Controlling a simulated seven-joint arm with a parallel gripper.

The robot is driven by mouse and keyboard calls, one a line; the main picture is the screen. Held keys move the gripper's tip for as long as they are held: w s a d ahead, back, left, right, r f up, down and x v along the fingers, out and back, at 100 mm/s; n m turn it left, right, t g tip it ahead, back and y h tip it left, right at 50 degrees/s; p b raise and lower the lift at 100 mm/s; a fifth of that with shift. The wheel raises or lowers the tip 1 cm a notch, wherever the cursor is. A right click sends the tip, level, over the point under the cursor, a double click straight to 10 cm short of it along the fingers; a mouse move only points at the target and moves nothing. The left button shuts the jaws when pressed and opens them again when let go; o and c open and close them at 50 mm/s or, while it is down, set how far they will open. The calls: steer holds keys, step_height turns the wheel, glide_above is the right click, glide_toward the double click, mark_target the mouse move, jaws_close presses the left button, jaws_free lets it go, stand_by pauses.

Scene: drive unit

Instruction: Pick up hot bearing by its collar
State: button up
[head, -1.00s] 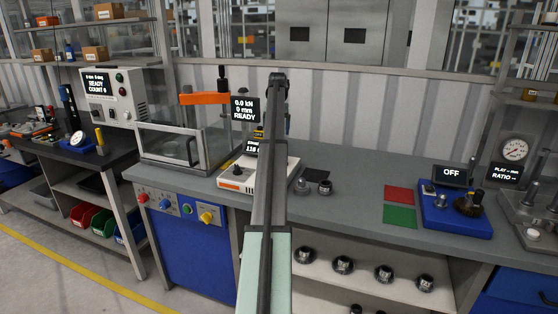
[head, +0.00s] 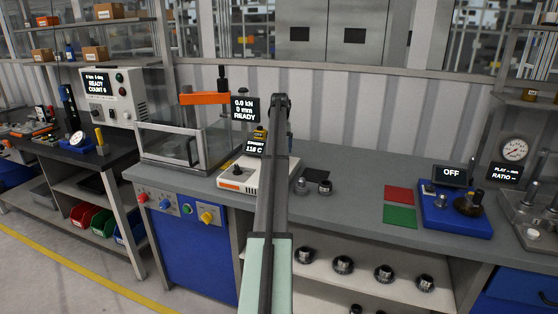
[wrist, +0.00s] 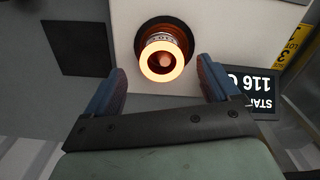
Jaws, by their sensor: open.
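The hot bearing (wrist: 149,66) shows in the wrist view as a glowing orange-white ring with a dark centre. A silvery collar (wrist: 160,39) with markings shows just beyond the ring, inside a dark round seat on the pale heater (wrist: 215,25). My gripper (wrist: 161,77) is open and empty; its blue fingers are left and right of the bearing, apart from it. In the head view the white heater (head: 233,184) stands on the bench, and my arm hides the bearing and the gripper.
The heater's display (head: 255,149) reads 116 C. A clear-guarded press (head: 185,148) stands to the left. Small dark-and-silver parts (head: 324,187) stand to the right on the bench, before red (head: 398,194) and green (head: 399,216) mats. Bare bench lies between.

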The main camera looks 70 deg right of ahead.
step_height(320, 180, down, 5)
steer(key=shift+w+r, duration=0.1)
steer(key=shift+w, duration=0.05)
steer(key=shift+c, duration=0.3)
steer(key=c, duration=1.3)
steer(key=shift+r, duration=0.1)
